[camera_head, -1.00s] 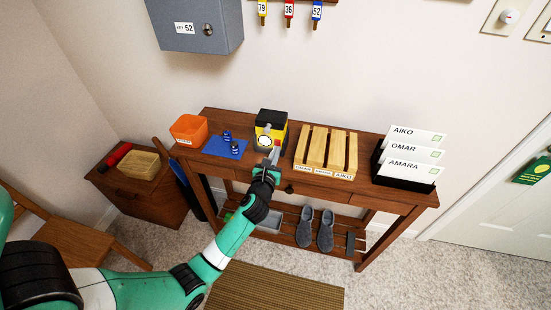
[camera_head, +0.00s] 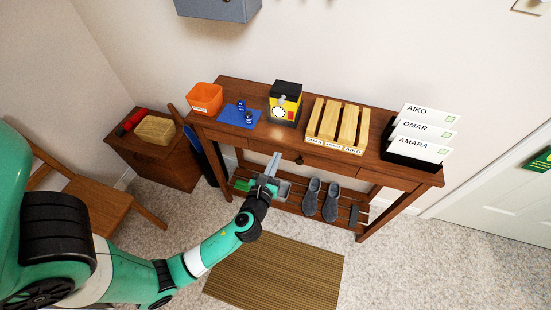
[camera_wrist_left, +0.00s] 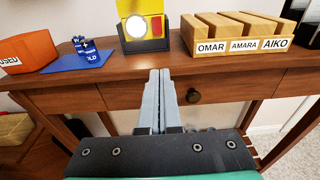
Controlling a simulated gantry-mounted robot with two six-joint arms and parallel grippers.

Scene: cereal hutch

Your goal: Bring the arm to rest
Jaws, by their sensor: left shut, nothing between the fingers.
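My left gripper (camera_head: 273,164) is shut and empty in the head view. It is in front of the wooden console table (camera_head: 390,174), below the tabletop's front edge and over the lower shelf. In the left wrist view its two grey fingers (camera_wrist_left: 161,88) are together, pointing at the drawer front, with the round drawer knob (camera_wrist_left: 193,96) just to their right. My right gripper is in neither view.
On the tabletop are an orange bin (camera_head: 206,98), a blue mat (camera_head: 238,116) with small blue items, a yellow and black box (camera_head: 285,102), a wooden slotted rack (camera_head: 338,126) and a black card holder (camera_head: 407,154). Slippers (camera_head: 321,200) sit on the shelf. A chair (camera_head: 92,200) stands left.

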